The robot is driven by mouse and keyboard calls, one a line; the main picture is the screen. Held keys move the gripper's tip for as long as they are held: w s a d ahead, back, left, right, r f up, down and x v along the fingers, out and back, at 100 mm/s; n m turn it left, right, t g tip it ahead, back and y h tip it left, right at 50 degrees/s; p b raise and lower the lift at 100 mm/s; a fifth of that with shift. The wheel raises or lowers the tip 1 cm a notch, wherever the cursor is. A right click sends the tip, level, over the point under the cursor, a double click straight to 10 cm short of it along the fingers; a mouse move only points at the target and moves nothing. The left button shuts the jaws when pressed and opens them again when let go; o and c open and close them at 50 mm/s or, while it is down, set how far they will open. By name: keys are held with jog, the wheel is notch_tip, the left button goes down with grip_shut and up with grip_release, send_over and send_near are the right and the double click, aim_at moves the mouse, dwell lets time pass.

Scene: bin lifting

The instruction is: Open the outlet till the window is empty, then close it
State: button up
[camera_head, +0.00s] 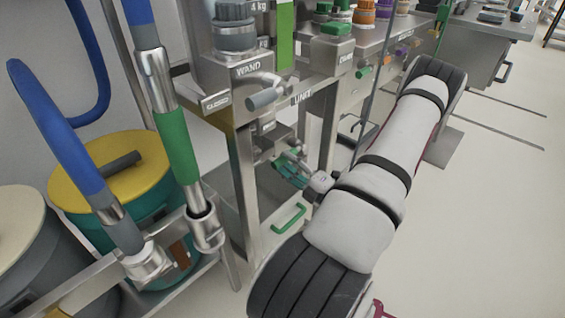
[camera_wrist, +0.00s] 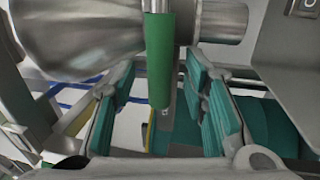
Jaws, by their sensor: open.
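In the wrist view, a green-sleeved lever (camera_wrist: 159,45) hangs down from a metal outlet body (camera_wrist: 85,35). My gripper (camera_wrist: 163,88) is open, with one teal finger pad on each side of the lever's lower end. The pads look apart from the lever. In the head view, my gripper (camera_head: 292,170) is under the steel unit, and the lever there is hidden or too small to tell. A green upright strip (camera_head: 285,35) beside a "4 kg" mark may be the window; its fill level is unclear.
A grey-gripped handle (camera_head: 265,97) sticks out below the "WAND" label. Blue and green hoses (camera_head: 178,145) and a yellow-lidded drum (camera_head: 125,165) stand at the left. A green D-handle (camera_head: 289,218) is low on the unit. The floor at right is open.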

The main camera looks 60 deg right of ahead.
jog(key=shift+x, duration=1.25)
jog(key=shift+c, duration=0.5)
grip_shut()
